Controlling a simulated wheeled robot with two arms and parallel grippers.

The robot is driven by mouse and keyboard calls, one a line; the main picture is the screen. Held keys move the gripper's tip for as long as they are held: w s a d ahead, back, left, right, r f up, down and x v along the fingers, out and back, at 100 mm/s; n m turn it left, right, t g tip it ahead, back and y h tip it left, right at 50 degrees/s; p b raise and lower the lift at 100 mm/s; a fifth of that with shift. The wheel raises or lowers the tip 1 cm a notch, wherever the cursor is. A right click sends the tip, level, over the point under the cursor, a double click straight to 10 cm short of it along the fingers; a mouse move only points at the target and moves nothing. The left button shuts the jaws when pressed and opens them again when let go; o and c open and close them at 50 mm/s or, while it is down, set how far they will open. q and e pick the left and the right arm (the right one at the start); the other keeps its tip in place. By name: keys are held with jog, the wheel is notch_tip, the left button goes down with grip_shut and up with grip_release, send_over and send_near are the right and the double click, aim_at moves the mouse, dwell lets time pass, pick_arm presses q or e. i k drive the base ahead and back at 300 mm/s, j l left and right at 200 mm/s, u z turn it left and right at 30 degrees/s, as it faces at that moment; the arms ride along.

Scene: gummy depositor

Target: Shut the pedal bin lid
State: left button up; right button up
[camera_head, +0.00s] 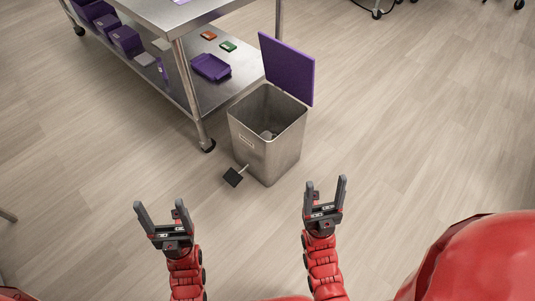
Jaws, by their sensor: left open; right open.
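The pedal bin (269,140) is a square steel bin standing on the floor ahead of my grippers. Its purple lid (287,68) is raised, standing up at the back right edge of the bin. The bin's mouth is open and something grey lies inside, too small to name. A black pedal (233,177) sticks out at the bin's lower front left. My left gripper (160,211) is open and empty, left of and nearer than the bin. My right gripper (326,187) is open and empty, in front of the bin to the right. Neither gripper touches the bin or lid.
A steel wheeled table (183,17) stands behind and left of the bin. Its lower shelf (215,95) holds a purple tray (211,67), purple bins (124,40) and small orange and green items. The floor to the right of the bin is clear.

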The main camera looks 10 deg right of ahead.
aim_at(292, 70)
jog(key=i+l, duration=0.15)
jog(key=i, duration=0.5)
jog(key=i+l, duration=0.1)
jog(key=i, duration=0.55)
